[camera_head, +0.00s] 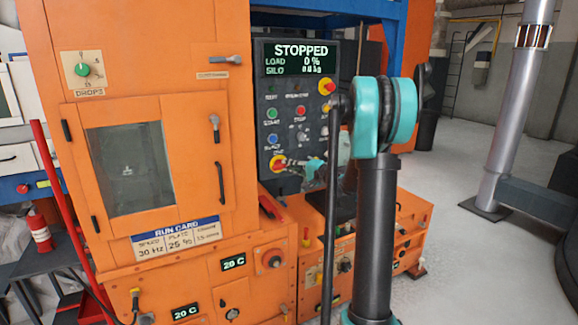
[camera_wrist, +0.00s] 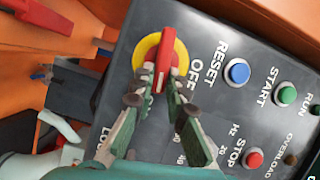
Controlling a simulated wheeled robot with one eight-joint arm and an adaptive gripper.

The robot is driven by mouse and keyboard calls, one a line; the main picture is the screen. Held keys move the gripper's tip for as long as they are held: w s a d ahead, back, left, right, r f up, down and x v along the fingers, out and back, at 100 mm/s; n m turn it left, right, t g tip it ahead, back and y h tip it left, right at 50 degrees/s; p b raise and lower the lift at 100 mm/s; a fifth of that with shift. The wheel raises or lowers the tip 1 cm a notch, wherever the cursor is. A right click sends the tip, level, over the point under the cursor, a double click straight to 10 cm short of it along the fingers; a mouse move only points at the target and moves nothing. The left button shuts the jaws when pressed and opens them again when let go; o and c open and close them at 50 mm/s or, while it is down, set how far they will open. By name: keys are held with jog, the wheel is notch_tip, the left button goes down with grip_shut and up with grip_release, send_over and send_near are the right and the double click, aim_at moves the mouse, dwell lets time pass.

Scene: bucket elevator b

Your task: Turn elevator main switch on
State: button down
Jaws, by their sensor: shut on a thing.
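The main switch is a red handle on a round yellow plate at the lower left of the dark control panel (camera_head: 262,110). It shows in the wrist view (camera_wrist: 166,55) and, small, in the head view (camera_head: 278,163). A white OFF label is beside it. My gripper (camera_wrist: 164,84) has one finger on each side of the red handle and is shut on it. In the head view my arm partly hides the panel's lower right, and my gripper is hard to make out there. The panel display (camera_head: 301,58) reads STOPPED, LOAD 0 %.
A blue RESET button (camera_wrist: 237,72), a green START button (camera_wrist: 285,95) and a red STOP button (camera_wrist: 253,158) are close to my gripper. Another red and yellow knob (camera_head: 327,86) is higher on the panel. The orange cabinet (camera_head: 190,60) stands left; open floor lies right.

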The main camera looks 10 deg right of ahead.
jog(key=shift+w+f+m, duration=0.1)
jog(key=shift+f+m, duration=0.05)
jog(key=shift+m, duration=0.55)
jog(key=shift+y, duration=0.4)
jog(key=c, duration=1.5)
grip_release()
jog(key=shift+a, duration=0.1)
jog(key=shift+c, duration=0.2)
jog(key=v, duration=1.2)
jog(key=shift+a+f, duration=0.1)
jog(key=shift+f, duration=0.05)
